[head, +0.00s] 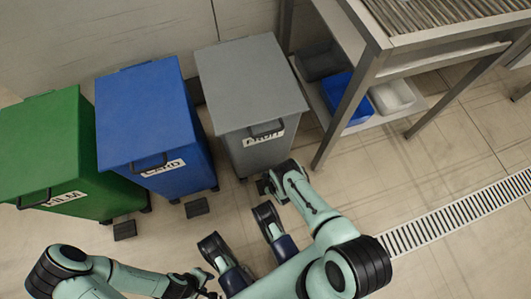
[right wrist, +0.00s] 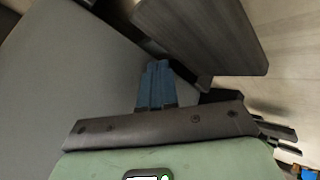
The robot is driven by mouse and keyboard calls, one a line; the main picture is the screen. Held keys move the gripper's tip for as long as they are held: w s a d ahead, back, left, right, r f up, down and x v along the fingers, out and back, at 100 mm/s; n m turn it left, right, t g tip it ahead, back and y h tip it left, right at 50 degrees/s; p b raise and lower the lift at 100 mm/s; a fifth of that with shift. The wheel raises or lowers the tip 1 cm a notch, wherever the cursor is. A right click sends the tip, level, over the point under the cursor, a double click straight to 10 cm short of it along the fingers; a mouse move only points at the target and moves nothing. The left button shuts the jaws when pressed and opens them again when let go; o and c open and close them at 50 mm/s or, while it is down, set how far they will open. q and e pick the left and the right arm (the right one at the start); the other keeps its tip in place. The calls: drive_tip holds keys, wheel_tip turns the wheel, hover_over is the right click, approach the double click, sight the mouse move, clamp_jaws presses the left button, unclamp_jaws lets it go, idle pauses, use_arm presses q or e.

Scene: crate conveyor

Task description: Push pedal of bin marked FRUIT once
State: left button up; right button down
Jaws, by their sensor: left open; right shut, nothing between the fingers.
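The grey bin (head: 250,85) has a label (head: 263,138) that appears to read FRUIT, partly covered by its handle. Its lid is down. My right gripper is low at this bin's front foot, its fingers hidden by its own wrist in the head view. In the right wrist view my right gripper (right wrist: 157,66) is shut and empty, its blue fingers beside a dark plate (right wrist: 205,35), apparently the pedal. I cannot tell whether they touch. The bin's grey side (right wrist: 60,80) fills the left there. My left gripper (head: 238,230) is open and empty, in front of the bins.
The blue CARD bin (head: 150,110) and green FILM bin (head: 45,145) stand to the left, with pedals (head: 197,207) and (head: 124,230) at their feet. A metal-legged conveyor (head: 375,50) with trays below stands at right. A floor drain (head: 460,212) crosses free floor.

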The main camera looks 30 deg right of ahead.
drive_tip(key=shift+f, duration=0.4)
idle(0.3)
drive_tip(key=shift+s+f, duration=0.4)
drive_tip(key=shift+f, duration=1)
idle(0.7)
idle(0.5)
wheel_tip(320, 180, up, 4)
drive_tip(key=p, duration=0.3)
drive_tip(key=shift+s+a+f+p, duration=0.1)
drive_tip(key=shift+s+f+p, duration=0.1)
drive_tip(key=shift+p, duration=0.1)
drive_tip(key=shift+w+r, duration=0.1)
drive_tip(key=shift+r, duration=0.05)
drive_tip(key=shift+w, duration=0.1)
drive_tip(key=shift+w+r, duration=0.1)
